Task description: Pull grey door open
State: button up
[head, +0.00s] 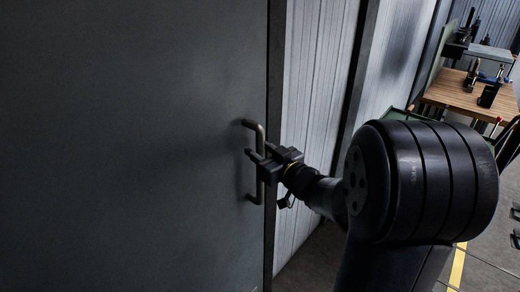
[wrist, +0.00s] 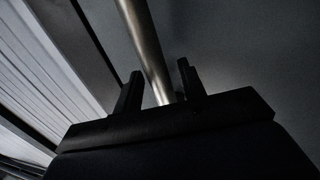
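The grey door (head: 130,140) fills the left of the head view as a large dark flat panel; it also shows behind the handle in the wrist view (wrist: 250,45). Its D-shaped metal handle (head: 260,188) stands upright near the door's right edge. My gripper (head: 258,155) is at the middle of the handle. In the wrist view, the handle bar (wrist: 143,38) runs between my two fingers (wrist: 158,85), with a small gap visible on each side. My gripper looks open around the bar. The handle's lower part is hidden in the wrist view.
A pale ribbed wall (head: 315,80) stands right of the door, beyond a dark frame edge. A wooden bench (head: 460,97) with tools stands at the upper right. Open floor with a yellow line (head: 458,265) shows at the lower right. My arm covers the centre right.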

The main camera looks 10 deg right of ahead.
jog(key=shift+w+a, duration=0.1)
jog(key=shift+w, duration=0.1)
jog(key=shift+s+r, duration=0.1)
grip_shut()
dwell(0.4)
